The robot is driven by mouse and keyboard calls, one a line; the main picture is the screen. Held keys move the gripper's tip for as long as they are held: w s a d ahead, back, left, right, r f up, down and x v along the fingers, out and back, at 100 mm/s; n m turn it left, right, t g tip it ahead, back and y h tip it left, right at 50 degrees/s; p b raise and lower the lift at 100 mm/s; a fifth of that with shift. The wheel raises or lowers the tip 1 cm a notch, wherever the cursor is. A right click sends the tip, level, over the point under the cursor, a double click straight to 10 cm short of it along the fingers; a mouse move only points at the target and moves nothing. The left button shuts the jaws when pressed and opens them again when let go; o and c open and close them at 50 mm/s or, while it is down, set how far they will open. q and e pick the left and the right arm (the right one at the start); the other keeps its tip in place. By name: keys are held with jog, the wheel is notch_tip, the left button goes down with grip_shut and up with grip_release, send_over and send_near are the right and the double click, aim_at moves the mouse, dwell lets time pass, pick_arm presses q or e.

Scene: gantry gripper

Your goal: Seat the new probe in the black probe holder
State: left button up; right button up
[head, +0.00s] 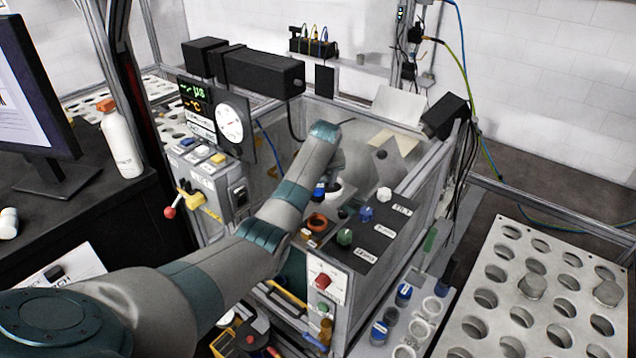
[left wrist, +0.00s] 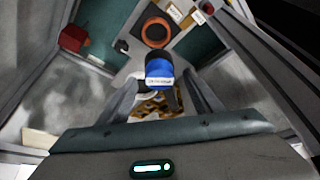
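My left arm reaches over the open-topped gantry enclosure in the head view. Its gripper (head: 328,182) is low inside, partly hidden by my wrist. A blue-capped cylinder with a white label (head: 319,191), which looks like the probe, is at the fingertips. In the left wrist view the probe's cap (left wrist: 159,72) lies centred between the two grey fingers, which appear closed on it; the contact itself is hard to see. An orange ring with a dark centre (head: 316,222) is on the near side; it also shows in the left wrist view (left wrist: 157,32). I cannot pick out the black probe holder surely. My right gripper is not in view.
A labelled knob panel (head: 365,232) borders the enclosure on the right. Other blue-capped cylinders (head: 403,294) stand in a rack at the front right. A perforated plate (head: 500,300) is further right. A gauge box (head: 232,120) and a monitor (head: 30,90) stand left.

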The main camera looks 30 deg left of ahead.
pick_arm(q)
jog(key=shift+r, duration=0.2)
jog(key=v, duration=1.7)
jog(key=shift+s, duration=0.1)
dwell(0.9)
